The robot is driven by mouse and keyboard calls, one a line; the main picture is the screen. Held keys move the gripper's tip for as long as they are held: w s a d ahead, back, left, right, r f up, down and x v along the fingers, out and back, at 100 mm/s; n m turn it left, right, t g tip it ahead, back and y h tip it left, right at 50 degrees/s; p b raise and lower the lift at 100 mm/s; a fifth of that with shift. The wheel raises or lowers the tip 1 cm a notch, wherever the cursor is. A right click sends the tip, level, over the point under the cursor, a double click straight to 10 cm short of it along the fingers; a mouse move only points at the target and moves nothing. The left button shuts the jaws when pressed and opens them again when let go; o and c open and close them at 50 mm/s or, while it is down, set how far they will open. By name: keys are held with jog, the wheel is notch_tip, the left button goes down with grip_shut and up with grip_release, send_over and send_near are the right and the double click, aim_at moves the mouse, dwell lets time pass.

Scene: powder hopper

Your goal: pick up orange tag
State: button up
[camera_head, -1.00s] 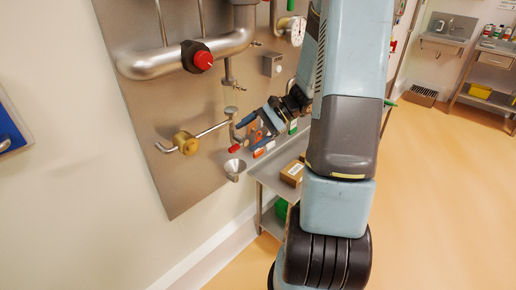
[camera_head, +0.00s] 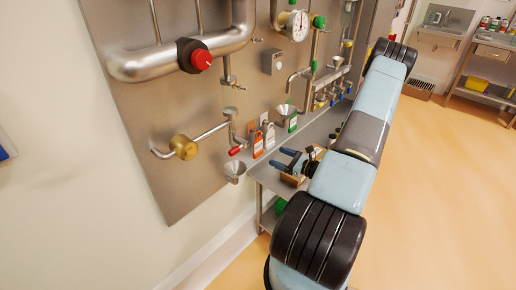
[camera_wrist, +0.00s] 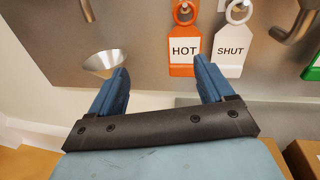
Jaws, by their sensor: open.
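The orange tag (camera_head: 258,145) hangs on the steel panel, left of a white tag (camera_head: 269,136). In the wrist view the orange tag (camera_wrist: 183,50) has a white label reading HOT and an orange ring at its top. My gripper (camera_head: 281,158) is open and empty, below and to the right of the tag in the head view. In the wrist view my gripper's (camera_wrist: 162,70) blue fingers point towards the panel. The right fingertip overlaps the lower right edge of the orange tag in the picture; I cannot tell the distance between them.
A white SHUT tag (camera_wrist: 232,50) hangs close beside the orange one, and a green tag (camera_wrist: 313,68) is farther right. A metal funnel (camera_wrist: 104,62) is at the left. A steel shelf (camera_head: 262,175) with a brown box (camera_head: 292,181) lies below the tags. Pipes cover the panel.

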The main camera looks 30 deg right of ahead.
aim_at(259, 148)
notch_tip(259, 148, down, 4)
jog(key=d+m+t+h, duration=0.1)
jog(key=d+m+h, duration=0.1)
jog(key=m, duration=0.1)
jog(key=x, duration=1.3)
jog(key=shift+w+d+f, duration=0.2)
jog(key=shift+w+d, duration=0.1)
jog(key=shift+w, duration=0.05)
jog(key=c, duration=0.8)
jog(key=shift+r, duration=0.15)
jog(key=shift+r, duration=0.2)
jog(key=v, duration=1.8)
jog(key=shift+s+a+r, duration=0.2)
jog(key=shift+a+r, duration=0.1)
jog(key=shift+r, duration=0.1)
